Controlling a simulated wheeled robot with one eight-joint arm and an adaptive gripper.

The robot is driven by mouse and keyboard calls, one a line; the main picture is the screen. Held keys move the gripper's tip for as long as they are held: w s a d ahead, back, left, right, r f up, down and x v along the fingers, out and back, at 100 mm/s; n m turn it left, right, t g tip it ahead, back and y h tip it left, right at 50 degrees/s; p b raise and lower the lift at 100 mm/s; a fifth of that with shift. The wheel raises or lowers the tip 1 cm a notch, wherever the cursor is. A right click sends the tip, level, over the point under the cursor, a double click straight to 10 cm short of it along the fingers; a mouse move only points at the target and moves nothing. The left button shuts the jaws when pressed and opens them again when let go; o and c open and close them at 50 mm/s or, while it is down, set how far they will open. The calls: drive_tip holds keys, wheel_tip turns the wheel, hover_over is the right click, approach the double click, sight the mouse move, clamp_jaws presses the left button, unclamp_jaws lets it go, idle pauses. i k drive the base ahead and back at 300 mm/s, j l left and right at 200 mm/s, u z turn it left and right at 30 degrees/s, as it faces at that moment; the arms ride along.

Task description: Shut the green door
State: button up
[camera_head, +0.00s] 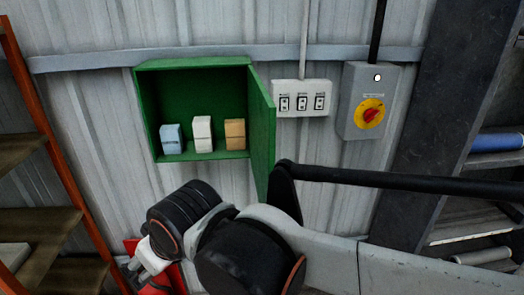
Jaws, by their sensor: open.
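The green door (262,130) belongs to a green wall cabinet (195,64). It is hinged on the cabinet's right side and stands wide open, swung out from the wall. Its lower end comes close to my arm in the picture. Inside the cabinet stand a light blue box (171,139), a white box (202,134) and a tan box (235,134). My gripper (140,268) is low and left of the door, below the cabinet. It is open and apart from the door; its fingertips show only partly.
Right of the door are a white switch panel (302,98) and a grey box with a red and yellow rotary switch (370,112). A red object (160,284) is beside my gripper, partly hidden. Shelves (40,222) with an orange upright stand at left. A dark post (428,130) stands at right.

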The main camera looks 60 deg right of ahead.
sight(263, 110)
drive_tip(key=k+l+u, duration=0.15)
drive_tip(key=k+l, duration=0.6)
drive_tip(key=k+l+z, duration=0.1)
drive_tip(key=l, duration=0.25)
drive_tip(key=i+z, duration=0.2)
drive_tip(key=k+j+u, duration=0.1)
drive_tip(key=k+j, duration=0.2)
drive_tip(key=k+j+u, duration=0.15)
drive_tip(key=k+j, duration=0.15)
drive_tip(key=j, duration=0.25)
drive_tip(key=i+j, duration=0.1)
drive_tip(key=j, duration=0.3)
drive_tip(key=k+l, duration=0.1)
drive_tip(key=l, duration=0.35)
